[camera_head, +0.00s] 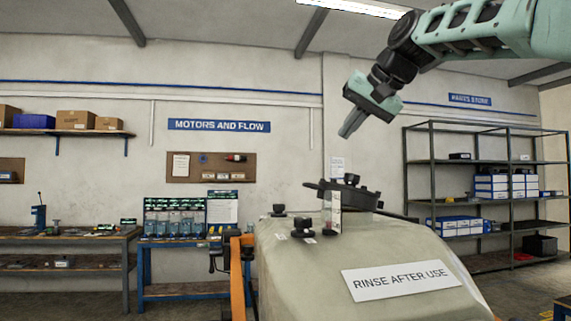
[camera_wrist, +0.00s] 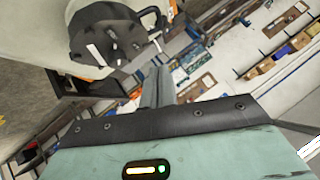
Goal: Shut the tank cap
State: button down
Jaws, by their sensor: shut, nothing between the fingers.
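The pale tank (camera_head: 400,255) fills the lower middle of the head view, with a "RINSE AFTER USE" label on its front. The black round tank cap (camera_head: 352,198) is on top of the tank, with a knob on it and a thin arm sticking out to the left. I cannot tell whether the cap is fully seated. The cap (camera_wrist: 100,35) also shows at the upper left of the wrist view, beside the fingers. My gripper (camera_head: 346,132) is shut and empty, in the air above the cap and apart from it. Its fingers (camera_wrist: 158,88) point into the wrist view's middle.
Small black knobs (camera_head: 302,226) stand on the tank's left shoulder. An orange frame part (camera_head: 238,275) is left of the tank. A workbench (camera_head: 65,237) is at the far left and a metal shelf rack (camera_head: 433,175) at the right back. The air around my gripper is free.

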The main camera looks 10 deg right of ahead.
jog(key=p, duration=0.2)
send_over(324, 186)
notch_tip(324, 186, down, 5)
jog(key=shift+f, duration=0.2)
jog(key=f, duration=0.1)
jog(key=a+f, duration=0.1)
jog(key=f, duration=0.2)
jog(key=shift+w+a+p, duration=0.1)
jog(key=shift+a+p, duration=0.25)
jog(key=shift+a, duration=0.05)
jog(key=shift+n, duration=0.3)
jog(key=shift+a+f+b, duration=0.3)
jog(key=shift+f+b, duration=0.2)
jog(key=shift+f, duration=0.35)
jog(key=shift+a+f+b, duration=0.3)
jog(key=shift+f+b, duration=0.25)
jog(key=shift+f, duration=0.35)
jog(key=shift+a+f+b, duration=0.3)
jog(key=shift+f+b, duration=0.2)
jog(key=shift+f, duration=0.35)
jog(key=shift+f+h, duration=0.1)
jog(key=shift+h, duration=0.2)
